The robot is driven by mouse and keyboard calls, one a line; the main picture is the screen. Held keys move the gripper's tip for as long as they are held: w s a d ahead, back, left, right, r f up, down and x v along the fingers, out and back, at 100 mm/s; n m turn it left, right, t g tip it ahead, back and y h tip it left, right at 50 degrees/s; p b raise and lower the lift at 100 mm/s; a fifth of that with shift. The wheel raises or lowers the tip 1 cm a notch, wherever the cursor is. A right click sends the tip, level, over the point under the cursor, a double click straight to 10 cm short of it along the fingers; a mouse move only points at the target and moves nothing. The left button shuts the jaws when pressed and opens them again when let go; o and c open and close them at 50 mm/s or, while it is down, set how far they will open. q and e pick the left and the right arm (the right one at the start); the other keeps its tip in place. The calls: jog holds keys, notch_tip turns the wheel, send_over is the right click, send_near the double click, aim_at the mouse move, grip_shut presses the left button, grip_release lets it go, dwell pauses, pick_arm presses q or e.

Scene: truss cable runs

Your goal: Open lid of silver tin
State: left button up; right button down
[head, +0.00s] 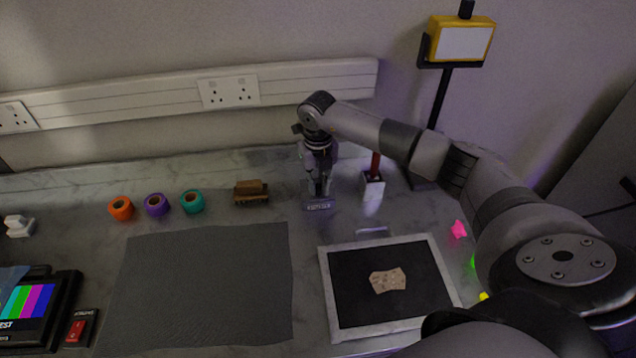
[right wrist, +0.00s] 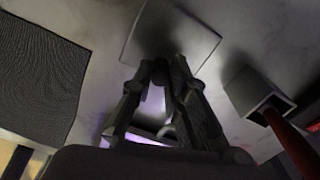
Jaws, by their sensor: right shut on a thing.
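A small silver-grey tin (head: 320,205) with a lettered front sits on the table at the middle of the head view. My right gripper (head: 319,190) points down at it from above, its fingers close together. In the right wrist view the fingers (right wrist: 160,90) come together over a pale, purple-lit surface (right wrist: 148,137), which seems to be the tin. The right gripper is shut on the tin; the fingers hide whether they grip its lid or its body. How far the lid stands open cannot be seen. My left gripper is in neither view.
A white holder (head: 372,188) with a red handle stands close right of the tin. A brown block (head: 251,196) and coloured rolls (head: 156,206) lie left. A grey mat (head: 210,285) and a pale-framed black tray (head: 325,300) lie in front. The wall is behind.

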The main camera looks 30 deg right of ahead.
aim_at(318, 184)
jog(key=shift+w+d+r+g+b, duration=0.25)
jog(key=shift+w+g+b, duration=0.2)
jog(key=shift+b, duration=0.35)
jog(key=g+b, duration=0.1)
jog(key=b, duration=0.1)
jog(key=w+g+y+b, duration=0.1)
jog(key=b, duration=0.1)
jog(key=r+g+y+b, duration=0.1)
jog(key=b, duration=0.2)
jog(key=shift+w+d+g, duration=0.2)
jog(key=shift+d+g, duration=0.15)
jog(key=shift+w+r+b, duration=0.15)
jog(key=shift+r+b, duration=0.1)
jog(key=shift+b, duration=0.65)
jog(key=shift+d+r, duration=0.1)
jog(key=shift+g+y, duration=0.3)
jog(key=c, duration=1.5)
grip_release()
jog(key=shift+c, duration=0.2)
jog(key=shift+r, duration=0.1)
